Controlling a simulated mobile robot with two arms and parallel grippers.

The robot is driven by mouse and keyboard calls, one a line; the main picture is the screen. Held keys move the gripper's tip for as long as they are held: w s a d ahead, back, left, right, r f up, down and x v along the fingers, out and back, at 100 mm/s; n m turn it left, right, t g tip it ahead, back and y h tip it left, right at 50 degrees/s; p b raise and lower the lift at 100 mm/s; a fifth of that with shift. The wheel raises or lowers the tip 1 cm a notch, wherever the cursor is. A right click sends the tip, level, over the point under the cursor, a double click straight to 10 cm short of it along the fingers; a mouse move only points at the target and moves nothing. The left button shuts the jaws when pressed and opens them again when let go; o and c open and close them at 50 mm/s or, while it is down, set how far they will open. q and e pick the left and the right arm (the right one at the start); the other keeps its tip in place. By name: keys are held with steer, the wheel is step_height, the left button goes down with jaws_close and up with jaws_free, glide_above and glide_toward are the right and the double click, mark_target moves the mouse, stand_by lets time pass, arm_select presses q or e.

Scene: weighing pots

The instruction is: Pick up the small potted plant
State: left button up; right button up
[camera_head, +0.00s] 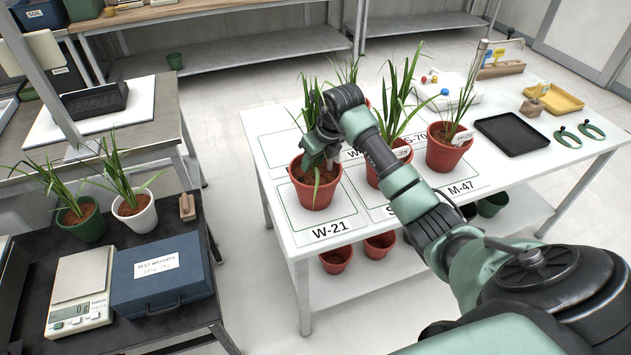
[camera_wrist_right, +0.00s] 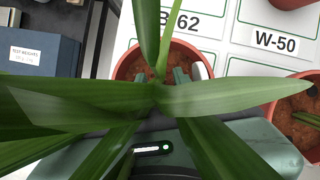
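A plant with long green leaves stands upright in a red pot (camera_head: 314,190) on the white table, on the card marked W-21. My right gripper (camera_head: 318,158) is down at this pot's rim, among the leaves. The pot (camera_wrist_right: 125,68) also shows in the right wrist view, where broad leaves (camera_wrist_right: 215,98) cover most of the gripper. Its fingertips are partly hidden, so I cannot tell whether they grip anything. Two smaller-looking plants stand on the dark cart, one in a green pot (camera_head: 84,223) and one in a white pot (camera_head: 137,219). My left gripper is not in view.
More plants in red pots, including one at the right (camera_head: 447,153), stand close by on the white table (camera_head: 262,125). A black tray (camera_head: 512,134) lies farther right. A scale (camera_head: 80,287) and a blue case (camera_head: 160,275) sit on the cart. Floor separates cart and table.

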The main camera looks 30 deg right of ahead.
steer(key=shift+w+f, duration=0.2)
steer(key=shift+f, duration=0.3)
jaws_close()
steer(key=shift+r, duration=0.1)
stand_by(0.9)
steer(key=shift+w+r, duration=0.1)
steer(key=shift+w, duration=0.05)
